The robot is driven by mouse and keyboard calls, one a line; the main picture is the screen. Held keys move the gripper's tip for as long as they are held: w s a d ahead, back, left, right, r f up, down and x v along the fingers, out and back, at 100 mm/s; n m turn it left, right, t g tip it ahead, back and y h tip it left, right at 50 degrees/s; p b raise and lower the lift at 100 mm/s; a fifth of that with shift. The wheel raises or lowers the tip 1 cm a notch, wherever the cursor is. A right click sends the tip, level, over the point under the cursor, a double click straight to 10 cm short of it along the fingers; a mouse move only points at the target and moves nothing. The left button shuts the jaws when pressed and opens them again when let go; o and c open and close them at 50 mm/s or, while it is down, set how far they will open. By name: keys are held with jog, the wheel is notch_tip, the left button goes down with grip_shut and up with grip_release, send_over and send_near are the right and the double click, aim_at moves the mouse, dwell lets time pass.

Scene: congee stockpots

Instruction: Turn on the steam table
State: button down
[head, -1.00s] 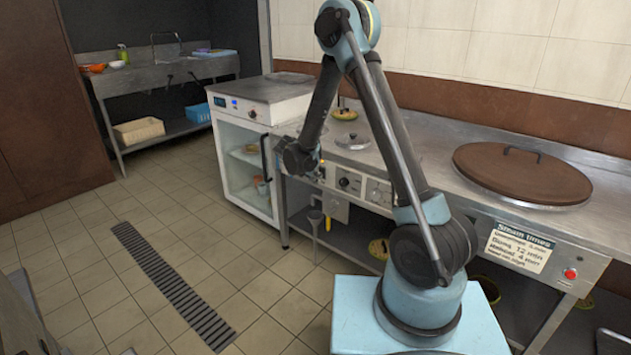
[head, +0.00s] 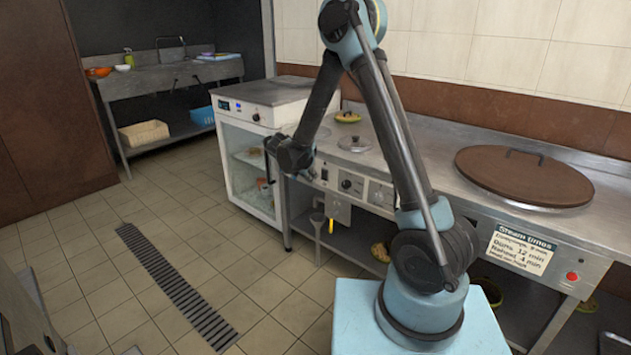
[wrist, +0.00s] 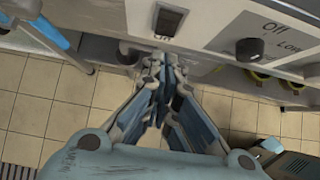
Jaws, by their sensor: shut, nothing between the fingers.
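The steam table (head: 440,143) is a steel counter with a control panel along its front. In the wrist view a dark rocker switch (wrist: 168,21) sits in the panel just beyond my fingertips. A black knob (wrist: 250,49) marked "Off" and "Low" is to its right. The head view shows the panel knobs (head: 351,185) right of my wrist. My gripper (wrist: 157,78) is shut and empty, with its tips close in front of the panel below the switch; I cannot tell if they touch. In the head view my gripper is mostly hidden behind my wrist.
A glass-front cabinet (head: 250,170) stands left of the steam table.

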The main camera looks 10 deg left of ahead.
jog(key=v, duration=0.8)
jog(key=shift+r, duration=0.15)
